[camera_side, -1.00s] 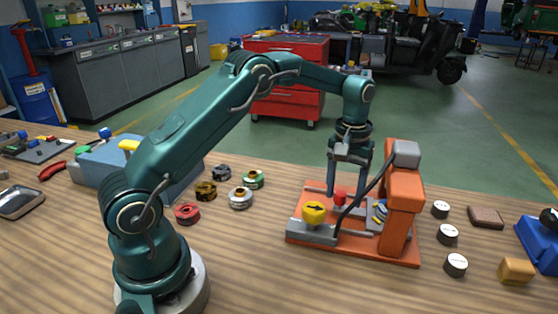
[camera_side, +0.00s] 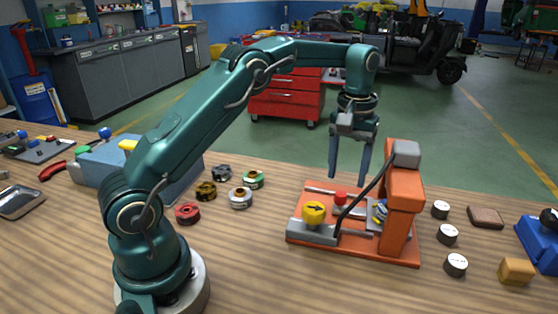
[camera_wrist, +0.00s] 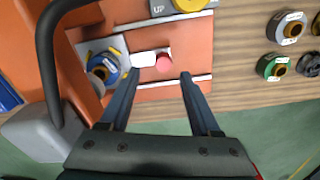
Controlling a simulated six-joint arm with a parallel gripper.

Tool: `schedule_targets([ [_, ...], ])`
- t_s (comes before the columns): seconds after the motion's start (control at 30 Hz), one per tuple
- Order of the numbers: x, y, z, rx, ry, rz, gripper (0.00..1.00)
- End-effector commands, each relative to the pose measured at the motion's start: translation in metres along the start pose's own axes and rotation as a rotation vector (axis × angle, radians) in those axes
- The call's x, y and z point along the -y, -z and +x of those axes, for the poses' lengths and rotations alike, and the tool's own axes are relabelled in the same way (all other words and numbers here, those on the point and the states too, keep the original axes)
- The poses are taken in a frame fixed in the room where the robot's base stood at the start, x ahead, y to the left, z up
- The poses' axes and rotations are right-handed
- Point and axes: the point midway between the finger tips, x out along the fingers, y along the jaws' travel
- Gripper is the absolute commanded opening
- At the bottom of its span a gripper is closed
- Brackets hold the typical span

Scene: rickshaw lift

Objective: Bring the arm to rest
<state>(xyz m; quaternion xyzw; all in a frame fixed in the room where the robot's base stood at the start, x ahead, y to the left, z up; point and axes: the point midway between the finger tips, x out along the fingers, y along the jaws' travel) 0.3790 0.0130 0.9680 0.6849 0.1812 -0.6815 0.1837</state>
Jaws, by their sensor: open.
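My gripper (camera_side: 349,176) is open and empty. It points down above the back edge of the orange lift fixture (camera_side: 345,247), clear of it. The fixture carries a yellow knob with a black arrow (camera_side: 313,212), a red button (camera_side: 340,197) and an orange post (camera_side: 402,212) with a grey cap and a black cable. In the wrist view my two fingers (camera_wrist: 157,80) are spread apart, with the red button (camera_wrist: 163,63) beyond them and nothing between them. A blue and yellow round part (camera_wrist: 104,68) sits in the grey holder beside the post.
Several tape-like spools, including a red one (camera_side: 187,213), lie left of the fixture. White-topped discs (camera_side: 448,234), a brown block (camera_side: 486,217) and a tan block (camera_side: 516,271) lie right. A blue-grey box (camera_side: 100,165) stands at left. The front middle bench is clear.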

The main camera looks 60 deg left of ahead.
Motion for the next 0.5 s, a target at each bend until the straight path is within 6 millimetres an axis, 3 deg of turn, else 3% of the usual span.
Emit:
schedule_targets([
  [0.1,-0.003,0.001,-0.009,-0.024,-0.01,0.005,0.64],
  [0.23,-0.006,-0.004,-0.043,-0.09,-0.037,0.019,0.64],
  [0.5,0.001,-0.054,-0.113,-0.219,-0.091,0.088,0.64],
])
